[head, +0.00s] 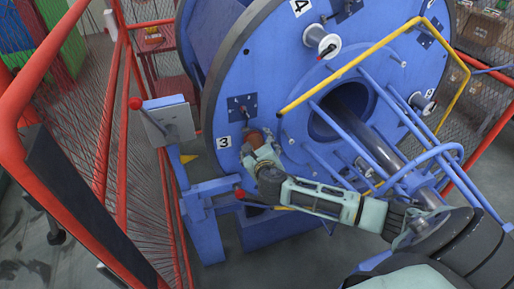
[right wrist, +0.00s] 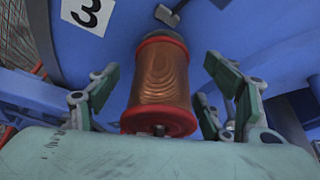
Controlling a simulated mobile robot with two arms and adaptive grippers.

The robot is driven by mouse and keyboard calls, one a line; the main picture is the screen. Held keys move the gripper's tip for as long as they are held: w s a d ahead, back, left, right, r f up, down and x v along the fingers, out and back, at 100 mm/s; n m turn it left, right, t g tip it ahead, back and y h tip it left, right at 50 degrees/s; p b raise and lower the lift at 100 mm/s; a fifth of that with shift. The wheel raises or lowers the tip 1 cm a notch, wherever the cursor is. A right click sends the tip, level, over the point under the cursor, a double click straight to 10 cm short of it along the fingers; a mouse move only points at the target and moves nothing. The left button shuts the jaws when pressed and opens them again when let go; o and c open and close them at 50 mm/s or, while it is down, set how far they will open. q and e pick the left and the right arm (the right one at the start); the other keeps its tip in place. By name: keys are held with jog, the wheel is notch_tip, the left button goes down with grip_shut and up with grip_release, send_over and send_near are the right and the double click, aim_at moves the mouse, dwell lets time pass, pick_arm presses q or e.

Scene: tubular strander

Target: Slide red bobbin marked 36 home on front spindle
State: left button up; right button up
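The bobbin (right wrist: 160,82) has red flanges and a copper-coloured winding. It sits near the number 3 plate (right wrist: 87,12) on the blue disc, with a small metal tip showing at the centre of its near flange. I cannot read a 36 on it, and the view does not settle whether its far flange touches the disc. In the head view the bobbin (head: 256,136) is partly hidden by my right gripper (head: 262,154). In the right wrist view my right gripper's fingers stand open on either side of the bobbin, with gaps on both sides. My left gripper is not in view.
The large blue disc (head: 290,95) carries other spindles, with a white bobbin (head: 318,38) near number 4. Blue bars and a yellow rail (head: 345,68) surround the central shaft. A grey control box (head: 168,118) and red mesh fencing (head: 105,110) stand left.

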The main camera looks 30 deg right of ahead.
grip_shut()
dwell(0.5)
